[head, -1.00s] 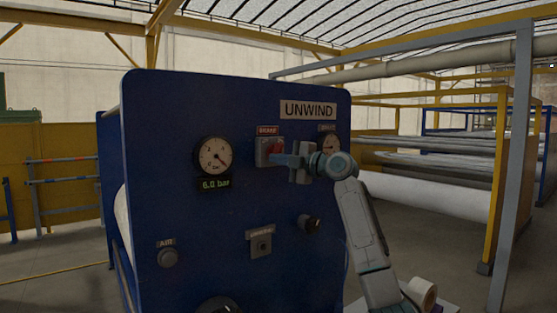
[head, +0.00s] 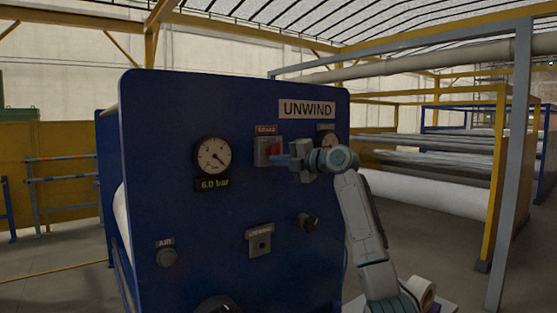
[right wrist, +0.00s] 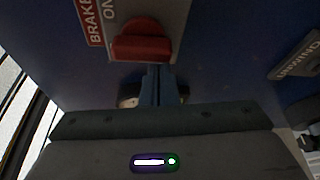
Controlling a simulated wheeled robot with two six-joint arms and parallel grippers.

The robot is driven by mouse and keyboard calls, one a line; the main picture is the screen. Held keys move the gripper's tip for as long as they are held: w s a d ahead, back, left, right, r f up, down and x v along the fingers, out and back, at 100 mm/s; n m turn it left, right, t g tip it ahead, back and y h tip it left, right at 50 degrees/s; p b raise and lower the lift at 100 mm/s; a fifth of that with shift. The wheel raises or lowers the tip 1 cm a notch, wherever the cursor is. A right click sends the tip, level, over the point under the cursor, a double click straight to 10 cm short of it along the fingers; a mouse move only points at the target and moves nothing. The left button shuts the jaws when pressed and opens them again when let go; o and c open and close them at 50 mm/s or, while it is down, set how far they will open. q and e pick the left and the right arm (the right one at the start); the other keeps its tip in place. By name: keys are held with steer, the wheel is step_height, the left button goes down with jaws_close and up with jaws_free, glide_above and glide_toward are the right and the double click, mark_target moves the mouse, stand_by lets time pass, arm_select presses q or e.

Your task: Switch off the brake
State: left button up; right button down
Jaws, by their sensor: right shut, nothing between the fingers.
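The brake switch (head: 274,148) is a red knob on a grey plate, under a red BRAKE label (head: 266,130) on the blue UNWIND panel. In the head view the knob stands upright. In the right wrist view the red knob (right wrist: 143,42) lies across the picture, with the word ON on the plate near the label. My right gripper (head: 281,160) is shut and empty, its blue fingertips at the knob's lower right. In the right wrist view the fingers (right wrist: 152,85) end just below the knob; I cannot tell whether they touch it. My left gripper is not in view.
A second gauge is partly hidden by my arm. Large rolls lie on racks at right.

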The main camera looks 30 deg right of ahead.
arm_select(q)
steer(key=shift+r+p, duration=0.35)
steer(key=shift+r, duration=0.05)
arm_select(e)
steer(key=shift+d+f+n+g+h, duration=0.1)
steer(key=shift+d+n+g+h, duration=0.1)
steer(key=shift+n, duration=0.4)
steer(key=shift+d+f+n+g+h, duration=0.1)
steer(key=shift+d+n, duration=0.05)
steer(key=shift+n, duration=0.45)
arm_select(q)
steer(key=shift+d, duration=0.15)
arm_select(e)
steer(key=shift+w+d, duration=0.1)
steer(key=shift+d, duration=0.3)
